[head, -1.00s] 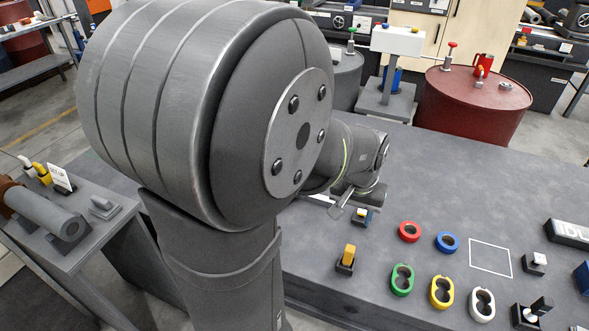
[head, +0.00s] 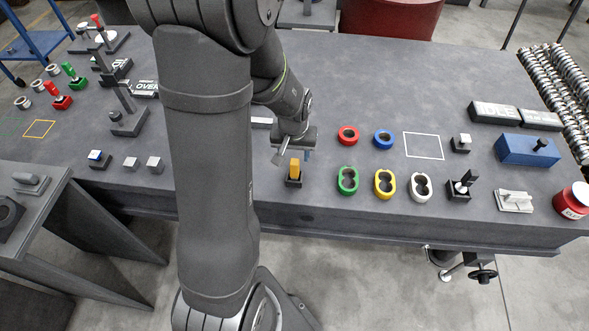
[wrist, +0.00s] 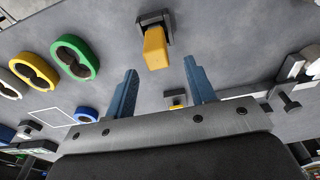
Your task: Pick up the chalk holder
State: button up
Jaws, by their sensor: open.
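A yellow-orange block (head: 294,167), which I take to be the chalk holder, stands upright in a small dark base (head: 293,182) near the bench's front edge. It also shows in the wrist view (wrist: 155,48) at the top centre, in its grey base (wrist: 154,20). My gripper (head: 294,156) is just behind and above it in the head view. In the wrist view my gripper (wrist: 161,75) has its two blue fingers spread, with nothing between them. The block appears beyond the fingertips, roughly in line with the gap. A smaller yellow piece (wrist: 177,105) shows between the fingers, partly hidden.
Red (head: 348,135) and blue (head: 383,139) rings lie right of the gripper. Green (head: 347,180), yellow (head: 385,184) and white (head: 420,187) double-hole pieces lie in front of them. Small grey blocks (head: 131,164) lie to the left. The bench behind the rings is clear.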

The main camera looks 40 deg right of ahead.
aim_at(295, 162)
jog(key=f, duration=0.4)
jog(key=shift+s+a+f, duration=0.1)
jog(key=shift+s, duration=0.15)
jog(key=shift+f, duration=0.55)
jog(key=c, duration=1.1)
